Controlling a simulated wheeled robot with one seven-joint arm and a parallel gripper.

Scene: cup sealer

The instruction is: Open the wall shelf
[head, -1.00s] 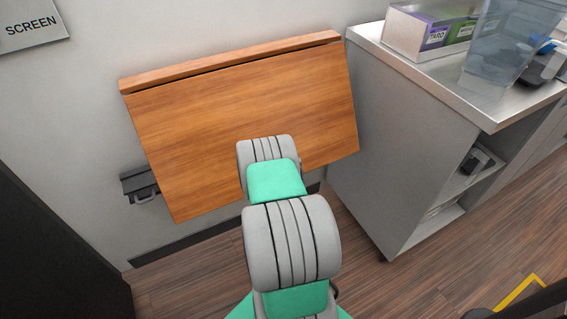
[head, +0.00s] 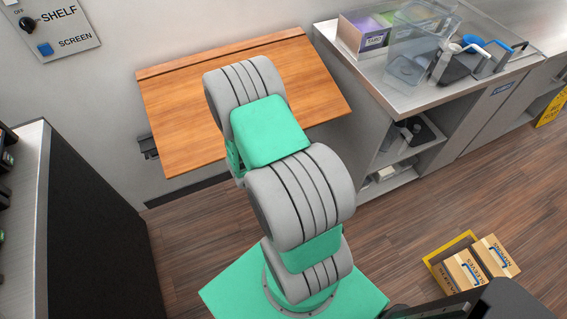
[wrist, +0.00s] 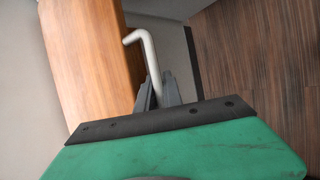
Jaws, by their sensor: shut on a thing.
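The wall shelf (head: 172,112) is a wooden flap hinged along its top edge at the wall, tilted outward with its lower edge away from the wall. My arm covers its middle and right part in the head view. In the wrist view the wood panel (wrist: 90,60) fills the upper left, with a grey bent handle (wrist: 149,58) at its edge. My gripper (wrist: 158,93) is shut on this handle. The gripper and handle are hidden behind my arm in the head view.
A steel counter (head: 375,88) with a clear container (head: 412,50) stands at the right. A dark cabinet (head: 95,220) is at the left. A wall panel (head: 55,25) reads SHELF and SCREEN. Boxes (head: 478,265) sit on the floor at lower right. Open floor lies between.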

